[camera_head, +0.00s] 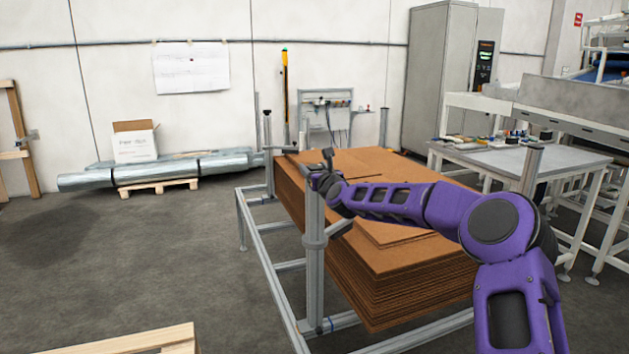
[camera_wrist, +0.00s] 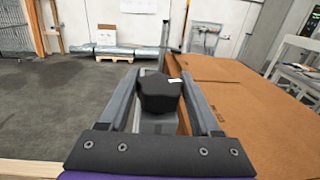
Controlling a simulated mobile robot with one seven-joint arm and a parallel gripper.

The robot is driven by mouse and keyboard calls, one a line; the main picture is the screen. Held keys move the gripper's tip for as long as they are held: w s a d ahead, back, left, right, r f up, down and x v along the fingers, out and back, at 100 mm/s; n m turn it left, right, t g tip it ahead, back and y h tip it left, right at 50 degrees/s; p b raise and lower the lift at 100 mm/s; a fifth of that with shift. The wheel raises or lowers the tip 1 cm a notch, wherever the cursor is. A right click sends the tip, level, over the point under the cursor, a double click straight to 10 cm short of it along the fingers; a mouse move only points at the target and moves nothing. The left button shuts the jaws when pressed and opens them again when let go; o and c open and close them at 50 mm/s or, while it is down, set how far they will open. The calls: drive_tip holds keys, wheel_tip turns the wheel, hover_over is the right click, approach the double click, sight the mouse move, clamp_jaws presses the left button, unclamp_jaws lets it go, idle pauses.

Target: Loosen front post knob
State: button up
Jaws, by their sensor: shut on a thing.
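The black knob (camera_wrist: 160,93) shows in the wrist view as a dark, many-sided block with a small white mark on its right side. My gripper (camera_wrist: 160,82) has one grey finger on each side of it and is shut on it. In the head view my gripper (camera_head: 326,180) is at the top of the front grey metal post (camera_head: 314,243), reached from the right by my purple arm. The knob itself is hard to make out there, as the gripper and wrist cover it. In the wrist view the post lies mostly hidden below the knob.
A tall stack of brown cardboard sheets (camera_head: 420,285) stands right behind and beside the post, inside a grey metal frame (camera_head: 262,262). A pale wooden pallet (camera_head: 140,343) is at the bottom left. A worktable (camera_head: 510,158) stands at right. The floor at left is clear.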

drive_tip(key=n+g+y, duration=0.1)
drive_tip(key=y, duration=0.1)
drive_tip(key=n+g+y, duration=0.1)
drive_tip(key=y, duration=0.1)
drive_tip(key=shift+d+n, duration=0.15)
drive_tip(key=shift+n, duration=0.15)
drive_tip(key=n+g+y+p, duration=0.2)
drive_tip(key=y, duration=0.1)
drive_tip(key=shift+r+n+g+p, duration=0.2)
drive_tip(key=shift+n+g+p, duration=0.15)
drive_tip(key=shift+n+g, duration=0.05)
drive_tip(key=n+g+y+p, duration=0.1)
drive_tip(key=p, duration=0.1)
drive_tip(key=n+g+y+p, duration=0.1)
drive_tip(key=g+p, duration=0.1)
drive_tip(key=p, duration=0.1)
drive_tip(key=shift+s+a+n+y, duration=0.1)
drive_tip(key=shift+a+n+y, duration=0.2)
drive_tip(key=shift+n+y, duration=0.1)
drive_tip(key=shift+p, duration=0.3)
drive_tip(key=shift+s+f+n+g+y+p, duration=0.1)
drive_tip(key=shift+f+n+g+y+p, duration=0.15)
drive_tip(key=shift+n+g+y+p, duration=0.4)
drive_tip(key=o, duration=1.4)
drive_tip(key=shift+a+h, duration=0.1)
drive_tip(key=shift+h, duration=0.15)
